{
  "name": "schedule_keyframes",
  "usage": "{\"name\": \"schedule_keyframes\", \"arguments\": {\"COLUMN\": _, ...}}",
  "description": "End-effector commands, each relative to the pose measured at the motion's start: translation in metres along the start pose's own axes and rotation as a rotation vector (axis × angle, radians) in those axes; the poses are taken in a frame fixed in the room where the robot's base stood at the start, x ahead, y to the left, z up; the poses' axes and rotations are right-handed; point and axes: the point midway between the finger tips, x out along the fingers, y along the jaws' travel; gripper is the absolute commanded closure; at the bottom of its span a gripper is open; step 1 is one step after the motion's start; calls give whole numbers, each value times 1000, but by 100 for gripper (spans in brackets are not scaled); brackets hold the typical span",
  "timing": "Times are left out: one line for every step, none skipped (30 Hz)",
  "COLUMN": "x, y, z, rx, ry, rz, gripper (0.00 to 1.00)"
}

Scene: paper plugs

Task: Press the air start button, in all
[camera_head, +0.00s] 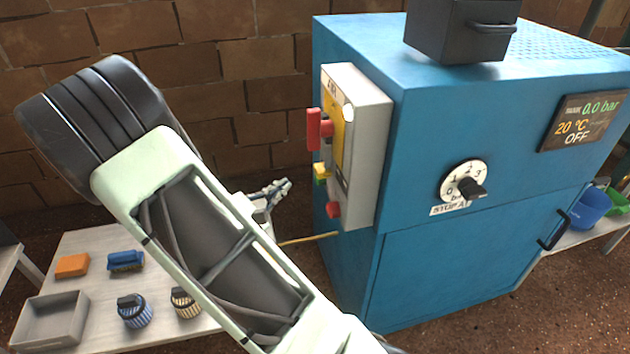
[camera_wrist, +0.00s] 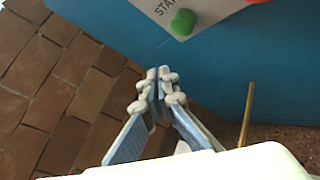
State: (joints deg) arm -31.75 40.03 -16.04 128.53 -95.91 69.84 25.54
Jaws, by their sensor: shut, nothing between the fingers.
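A grey control box (camera_head: 366,140) is fixed to the left side of the blue machine (camera_head: 480,270). In the head view it carries a red handle (camera_head: 314,130), a yellow-green part (camera_head: 320,172) and a red button (camera_head: 333,210). In the wrist view a round green button (camera_wrist: 183,21) sits beside partly cut-off lettering that reads "STA". My gripper (camera_wrist: 157,85) is shut and empty, apart from the green button and below it in that view. In the head view my gripper (camera_head: 278,188) is left of the box, partly hidden by my arm.
A low table (camera_head: 85,240) at the left holds a grey tray (camera_head: 50,322), an orange block (camera_head: 72,265), a blue brush (camera_head: 125,261) and two ribbed round items. A thin yellowish rod (camera_head: 308,239) sticks out left of the machine. A brick wall (camera_head: 235,60) stands behind. The display (camera_head: 585,120) reads 0.0 bar, OFF.

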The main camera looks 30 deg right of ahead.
Motion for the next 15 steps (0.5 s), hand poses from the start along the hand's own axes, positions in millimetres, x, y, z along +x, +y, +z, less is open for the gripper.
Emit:
{"name": "schedule_keyframes", "arguments": {"x": 6, "y": -5, "z": 4, "rx": -1, "ry": -2, "rz": -2, "gripper": 100}}
{"name": "schedule_keyframes", "arguments": {"x": 8, "y": -7, "z": 6, "rx": -2, "ry": -1, "rz": -1, "gripper": 100}}
{"name": "schedule_keyframes", "arguments": {"x": 12, "y": -10, "z": 9, "rx": -1, "ry": -2, "rz": -2, "gripper": 100}}
{"name": "schedule_keyframes", "arguments": {"x": 15, "y": -12, "z": 11, "rx": -1, "ry": -2, "rz": -2, "gripper": 100}}
{"name": "schedule_keyframes", "arguments": {"x": 18, "y": -14, "z": 12, "rx": 0, "ry": -2, "rz": -2, "gripper": 100}}
{"name": "schedule_keyframes", "arguments": {"x": 21, "y": -16, "z": 14, "rx": 0, "ry": -2, "rz": -1, "gripper": 100}}
{"name": "schedule_keyframes", "arguments": {"x": 23, "y": -17, "z": 16, "rx": 0, "ry": -1, "rz": -1, "gripper": 100}}
{"name": "schedule_keyframes", "arguments": {"x": 24, "y": -18, "z": 17, "rx": 0, "ry": 0, "rz": 0, "gripper": 100}}
{"name": "schedule_keyframes", "arguments": {"x": 26, "y": -20, "z": 19, "rx": 0, "ry": 0, "rz": -1, "gripper": 100}}
{"name": "schedule_keyframes", "arguments": {"x": 28, "y": -21, "z": 20, "rx": 0, "ry": -1, "rz": -1, "gripper": 100}}
{"name": "schedule_keyframes", "arguments": {"x": 29, "y": -22, "z": 21, "rx": 0, "ry": -1, "rz": -1, "gripper": 100}}
{"name": "schedule_keyframes", "arguments": {"x": 30, "y": -22, "z": 22, "rx": 0, "ry": -1, "rz": 0, "gripper": 100}}
{"name": "schedule_keyframes", "arguments": {"x": 31, "y": -23, "z": 22, "rx": 0, "ry": 0, "rz": 0, "gripper": 100}}
{"name": "schedule_keyframes", "arguments": {"x": 32, "y": -23, "z": 23, "rx": 0, "ry": 0, "rz": 0, "gripper": 100}}
{"name": "schedule_keyframes", "arguments": {"x": 32, "y": -24, "z": 23, "rx": 0, "ry": 0, "rz": 0, "gripper": 100}}
